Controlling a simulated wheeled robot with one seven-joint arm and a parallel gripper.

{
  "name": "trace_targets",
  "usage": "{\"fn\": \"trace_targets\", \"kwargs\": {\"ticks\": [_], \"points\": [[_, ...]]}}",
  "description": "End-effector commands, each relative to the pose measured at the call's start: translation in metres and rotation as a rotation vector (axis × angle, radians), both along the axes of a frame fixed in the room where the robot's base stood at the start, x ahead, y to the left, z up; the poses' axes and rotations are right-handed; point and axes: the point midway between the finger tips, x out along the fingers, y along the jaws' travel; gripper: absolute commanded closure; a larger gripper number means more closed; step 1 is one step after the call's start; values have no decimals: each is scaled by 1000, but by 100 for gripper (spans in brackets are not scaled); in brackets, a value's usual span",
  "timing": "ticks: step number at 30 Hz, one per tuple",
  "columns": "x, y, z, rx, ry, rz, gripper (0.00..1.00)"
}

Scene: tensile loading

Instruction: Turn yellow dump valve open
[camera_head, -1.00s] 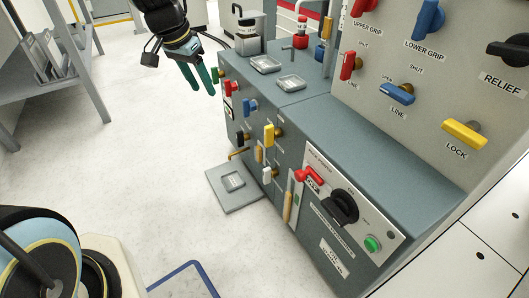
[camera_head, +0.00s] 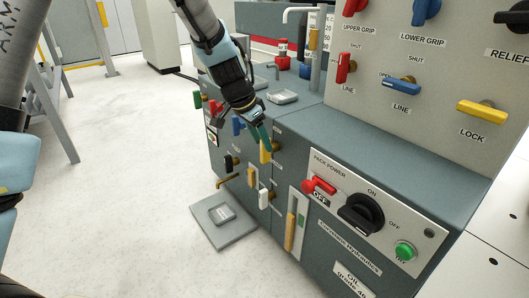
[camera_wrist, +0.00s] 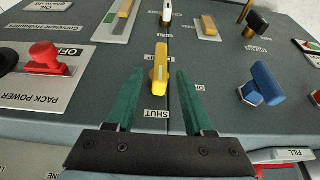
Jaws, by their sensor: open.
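The yellow dump valve handle (camera_head: 265,153) sticks out of the front face of the blue-grey cabinet, partly covered by my fingers. In the wrist view the yellow handle (camera_wrist: 160,70) lies lengthwise, its near end pointing at a SHUT label (camera_wrist: 157,114). A second label to its right is partly hidden by a finger. My gripper (camera_head: 262,143) is at the valve. In the wrist view my gripper (camera_wrist: 158,78) is open, with one green finger on each side of the handle and visible gaps. It does not appear to touch the handle.
A blue handle (camera_wrist: 262,84) stands right of the fingers in the wrist view, and a red pack power knob (camera_wrist: 48,58) on the left. A white handle (camera_head: 263,198) sits below the yellow one. Another yellow handle, marked LOCK (camera_head: 483,111), is on the upper panel.

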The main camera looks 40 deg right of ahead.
Motion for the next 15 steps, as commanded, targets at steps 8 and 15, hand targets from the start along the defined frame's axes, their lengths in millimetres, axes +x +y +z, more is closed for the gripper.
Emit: {"fn": "trace_targets", "kwargs": {"ticks": [8, 15], "points": [[0, -12, -30, 1, 0, 1, 48], [0, -13, -32, 0, -1, 1, 48]]}}
